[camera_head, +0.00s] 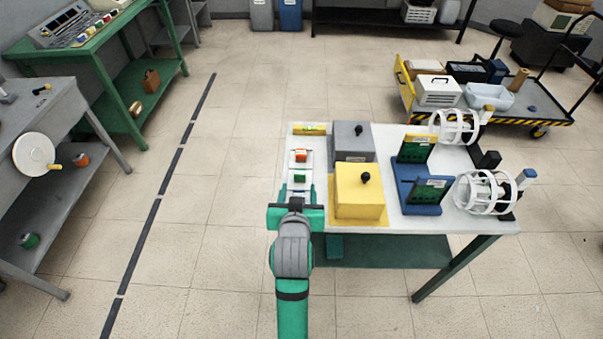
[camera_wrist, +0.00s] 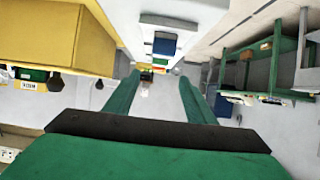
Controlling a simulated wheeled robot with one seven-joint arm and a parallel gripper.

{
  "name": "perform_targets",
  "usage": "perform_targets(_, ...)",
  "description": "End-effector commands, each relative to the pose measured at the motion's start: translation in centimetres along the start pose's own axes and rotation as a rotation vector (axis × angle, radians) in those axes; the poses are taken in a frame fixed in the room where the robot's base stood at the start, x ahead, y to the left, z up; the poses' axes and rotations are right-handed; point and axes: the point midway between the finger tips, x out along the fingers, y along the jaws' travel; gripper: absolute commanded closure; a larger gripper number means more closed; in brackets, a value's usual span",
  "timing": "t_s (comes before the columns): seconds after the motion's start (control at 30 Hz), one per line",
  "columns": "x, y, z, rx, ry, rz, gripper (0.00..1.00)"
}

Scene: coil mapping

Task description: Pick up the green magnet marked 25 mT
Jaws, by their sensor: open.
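In the head view a small green block (camera_head: 300,178) sits on a pale strip along the left edge of the white table (camera_head: 408,225). Its marking is too small to read. An orange-red block (camera_head: 301,155) lies behind it.
A yellow box (camera_head: 360,192) with a black knob stands close right of my gripper. A grey box (camera_head: 353,140) is behind it. A yellow level (camera_head: 309,129) lies at the back left. White coils (camera_head: 486,192) stand on the right. The floor left of the table is clear.

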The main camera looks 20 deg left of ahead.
Motion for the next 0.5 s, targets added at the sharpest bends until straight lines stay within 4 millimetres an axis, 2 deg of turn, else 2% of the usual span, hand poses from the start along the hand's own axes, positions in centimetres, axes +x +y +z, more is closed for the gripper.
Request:
perform_targets(0.2, 3.3, -0.1, 0.0, -0.001, -0.001, -0.001, 0.5)
perform_targets(0.5, 5.5, -0.1, 0.0, -0.001, 0.0, -0.001, 0.5)
